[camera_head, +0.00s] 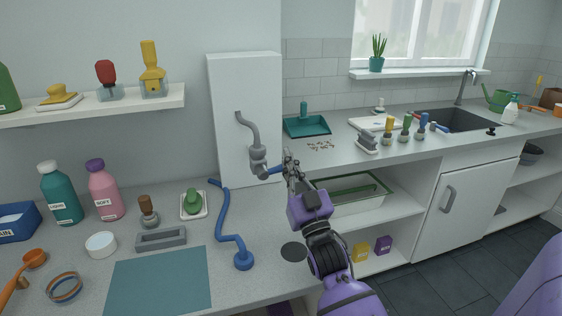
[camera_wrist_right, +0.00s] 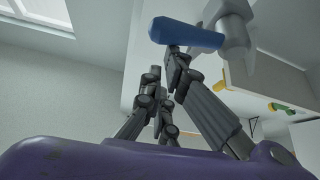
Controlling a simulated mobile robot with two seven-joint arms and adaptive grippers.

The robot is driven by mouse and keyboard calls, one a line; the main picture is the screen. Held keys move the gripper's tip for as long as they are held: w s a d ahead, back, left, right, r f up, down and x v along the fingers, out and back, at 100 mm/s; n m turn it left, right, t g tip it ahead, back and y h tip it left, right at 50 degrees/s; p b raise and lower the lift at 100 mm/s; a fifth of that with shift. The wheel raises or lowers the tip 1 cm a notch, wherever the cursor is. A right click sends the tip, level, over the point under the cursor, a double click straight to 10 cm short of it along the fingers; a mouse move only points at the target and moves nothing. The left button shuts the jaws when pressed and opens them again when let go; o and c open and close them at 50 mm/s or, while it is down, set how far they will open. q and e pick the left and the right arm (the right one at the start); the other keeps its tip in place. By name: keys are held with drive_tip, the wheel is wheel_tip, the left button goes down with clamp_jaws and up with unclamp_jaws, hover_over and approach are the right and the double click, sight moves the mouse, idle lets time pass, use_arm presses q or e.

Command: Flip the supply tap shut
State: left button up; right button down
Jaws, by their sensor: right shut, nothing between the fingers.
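The supply tap (camera_head: 258,158) is a grey valve at the lower end of a bent grey pipe on the front of a white wall box. Its blue lever (camera_head: 273,171) sticks out to the right, toward my right gripper (camera_head: 291,170). In the right wrist view the blue lever (camera_wrist_right: 185,34) lies across the top, joined to the grey tap body (camera_wrist_right: 236,38). My right gripper (camera_wrist_right: 166,75) is shut and empty, with its fingertips just by the lever's free end. I cannot tell whether they touch it. My left gripper is out of view.
The white box (camera_head: 222,90) stands at the back of the counter. An open shelf with a tray (camera_head: 345,207) lies behind my right arm. A teal dustpan (camera_head: 306,125) is beyond.

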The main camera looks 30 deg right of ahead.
drive_tip(key=m+h, duration=0.1)
drive_tip(key=f+m+h, duration=0.1)
drive_tip(key=m, duration=0.1)
drive_tip(key=shift+d, duration=0.35)
drive_tip(key=shift+s+g, duration=0.1)
drive_tip(key=shift+g, duration=0.2)
drive_tip(key=shift+f, duration=0.1)
drive_tip(key=s+a+f, duration=0.1)
drive_tip(key=s+a, duration=0.1)
drive_tip(key=s, duration=0.5)
drive_tip(key=s+a+f, duration=0.1)
drive_tip(key=s+a, duration=0.2)
drive_tip(key=s, duration=0.5)
drive_tip(key=shift+s+f, duration=0.2)
drive_tip(key=shift+s, duration=0.05)
